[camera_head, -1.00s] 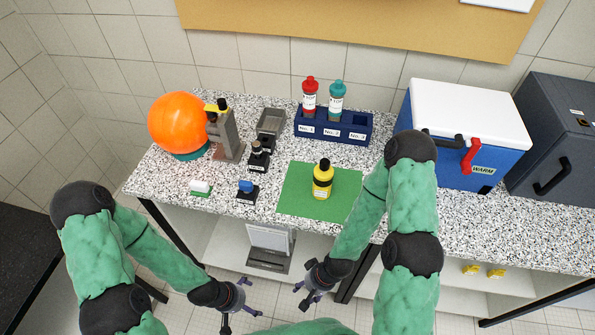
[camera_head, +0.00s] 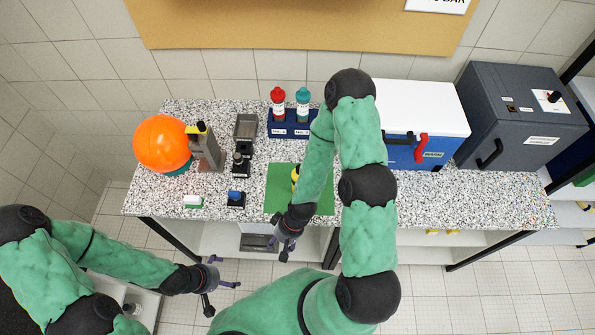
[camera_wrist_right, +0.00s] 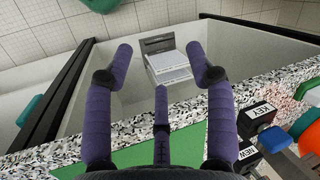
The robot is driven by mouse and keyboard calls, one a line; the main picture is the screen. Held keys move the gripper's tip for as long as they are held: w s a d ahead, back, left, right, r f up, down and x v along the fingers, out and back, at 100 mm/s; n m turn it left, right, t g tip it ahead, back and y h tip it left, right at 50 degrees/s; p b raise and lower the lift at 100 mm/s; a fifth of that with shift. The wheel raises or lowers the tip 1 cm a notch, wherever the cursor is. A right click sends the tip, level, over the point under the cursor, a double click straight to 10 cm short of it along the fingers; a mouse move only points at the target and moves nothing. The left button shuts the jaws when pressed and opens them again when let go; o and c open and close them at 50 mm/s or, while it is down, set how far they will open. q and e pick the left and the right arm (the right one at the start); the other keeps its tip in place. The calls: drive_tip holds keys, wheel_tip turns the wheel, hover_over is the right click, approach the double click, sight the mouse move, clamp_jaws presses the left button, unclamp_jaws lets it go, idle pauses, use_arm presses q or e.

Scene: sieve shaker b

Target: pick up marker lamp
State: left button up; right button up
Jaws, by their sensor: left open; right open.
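A round orange globe on a teal base, which looks like the marker lamp (camera_head: 162,143), stands at the left end of the speckled counter (camera_head: 440,205). A small orange part shows at the right edge of the wrist view, perhaps the same globe. My left gripper (camera_head: 223,296) is open and empty, in front of and below the counter. My right gripper (camera_head: 281,249) is open and empty near the counter's front edge, far right of the globe. Its spread fingers (camera_wrist_right: 160,65) show in the right wrist view with nothing between them.
A grey device (camera_head: 207,152) stands close right of the globe. Small labelled blocks, a green mat (camera_head: 278,198), a partly hidden yellow bottle (camera_head: 295,173) and a blue bottle rack (camera_head: 290,131) are farther right. A blue-white cooler (camera_head: 430,110) and dark box (camera_head: 520,115) fill the back right.

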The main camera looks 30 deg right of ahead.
drive_tip(key=w+d+r+n+h+p, duration=0.2)
drive_tip(key=w+d+r+n, duration=0.6)
drive_tip(key=r, duration=0.4)
drive_tip(key=w+d+r+n+h+p, duration=0.2)
drive_tip(key=w+d+r+n, duration=0.6)
drive_tip(key=r, duration=0.3)
drive_tip(key=f, duration=0.4)
drive_tip(key=shift+w+d+f, duration=0.15)
drive_tip(key=shift+w+f, duration=0.05)
drive_tip(key=shift+f, duration=0.2)
drive_tip(key=f, duration=0.3)
drive_tip(key=f+p, duration=0.1)
drive_tip(key=shift+s+d+f, duration=0.1)
drive_tip(key=shift+s+f, duration=0.1)
drive_tip(key=shift+s, duration=0.2)
drive_tip(key=shift+f, duration=0.5)
use_arm(q)
wheel_tip(320, 180, up, 6)
drive_tip(key=shift+r, duration=0.25)
use_arm(e)
clamp_jaws()
